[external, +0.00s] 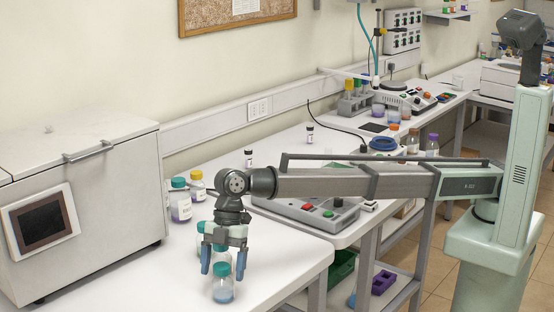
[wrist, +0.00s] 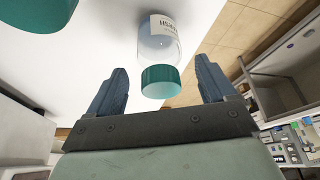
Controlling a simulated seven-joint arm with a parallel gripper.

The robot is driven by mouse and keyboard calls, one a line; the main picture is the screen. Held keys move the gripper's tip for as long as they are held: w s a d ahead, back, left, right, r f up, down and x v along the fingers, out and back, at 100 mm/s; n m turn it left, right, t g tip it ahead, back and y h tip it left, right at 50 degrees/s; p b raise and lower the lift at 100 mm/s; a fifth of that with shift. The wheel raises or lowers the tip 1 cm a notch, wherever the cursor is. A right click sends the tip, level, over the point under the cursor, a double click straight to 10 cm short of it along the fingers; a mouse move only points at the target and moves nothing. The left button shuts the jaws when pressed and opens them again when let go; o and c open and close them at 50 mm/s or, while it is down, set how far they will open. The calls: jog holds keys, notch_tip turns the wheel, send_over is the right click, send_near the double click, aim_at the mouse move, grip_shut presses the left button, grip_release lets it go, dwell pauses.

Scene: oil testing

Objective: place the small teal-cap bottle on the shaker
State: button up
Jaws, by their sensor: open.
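The small teal-cap bottle (external: 222,290) is clear with a pale label and stands upright near the front edge of the white bench. In the wrist view its teal cap (wrist: 160,82) lies between the two blue fingers. My gripper (external: 222,268) points down just above and around the cap; it is open, with space on both sides of the cap in the wrist view (wrist: 161,74). A grey device with red and green buttons (external: 310,211), partly hidden behind my arm, sits on the bench to the right; it may be the shaker, but I cannot be sure.
Larger bottles with a teal cap (external: 179,183) and a yellow cap (external: 196,175) stand behind my gripper. A white box-shaped machine (external: 90,220) fills the left. More bottles and instruments stand on the far bench. Bare bench top lies left of the small bottle.

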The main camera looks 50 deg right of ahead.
jog(key=v, duration=1)
